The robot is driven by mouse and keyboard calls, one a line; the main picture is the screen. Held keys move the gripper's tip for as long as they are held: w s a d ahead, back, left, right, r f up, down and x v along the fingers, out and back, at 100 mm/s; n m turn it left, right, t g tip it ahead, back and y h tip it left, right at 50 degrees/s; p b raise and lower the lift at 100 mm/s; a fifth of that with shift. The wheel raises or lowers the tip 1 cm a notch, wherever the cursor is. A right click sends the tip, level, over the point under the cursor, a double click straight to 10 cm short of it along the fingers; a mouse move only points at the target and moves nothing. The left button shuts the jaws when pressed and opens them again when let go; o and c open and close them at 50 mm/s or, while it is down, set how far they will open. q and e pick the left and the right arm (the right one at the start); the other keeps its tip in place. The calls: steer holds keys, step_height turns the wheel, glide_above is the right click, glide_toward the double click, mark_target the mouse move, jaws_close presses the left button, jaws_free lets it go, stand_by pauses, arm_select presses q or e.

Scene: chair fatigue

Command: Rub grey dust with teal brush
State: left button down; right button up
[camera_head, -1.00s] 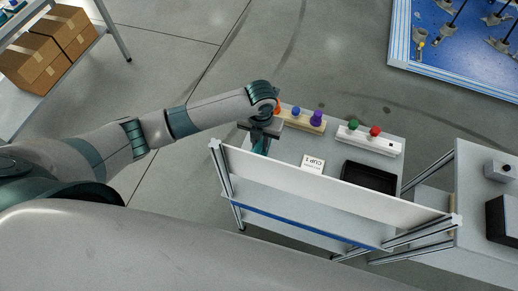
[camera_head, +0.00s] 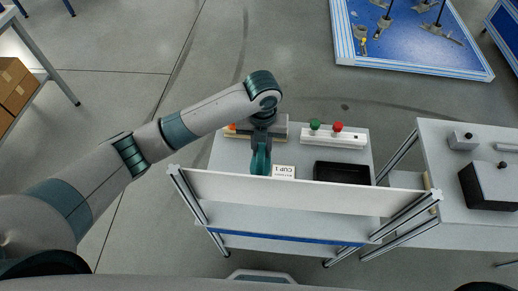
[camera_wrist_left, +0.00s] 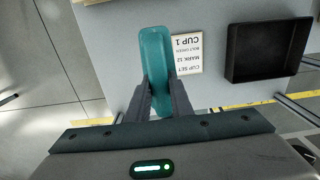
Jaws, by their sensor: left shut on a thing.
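My left gripper (camera_head: 262,138) is shut on the teal brush (camera_head: 261,160) above the grey table (camera_head: 225,155), behind the long white panel. The brush also shows in the left wrist view (camera_wrist_left: 154,55), lying between the two dark fingers (camera_wrist_left: 161,95) and pointing away from the wrist. It is just left of the white CUP 1 card (camera_head: 284,172). I cannot make out any grey dust; the underside of the brush is hidden. My right gripper is not in view.
A white panel (camera_head: 320,194) runs along the table's near edge. A black tray (camera_head: 342,173) sits right of the card. A white block (camera_head: 348,141) with green and red knobs stands behind. My arm partly hides a wooden block (camera_head: 238,136). Another table (camera_head: 440,150) stands right.

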arm_select(q)
steer(key=c, duration=2.2)
jaws_free()
steer(key=c, duration=0.3)
steer(key=shift+a, duration=0.1)
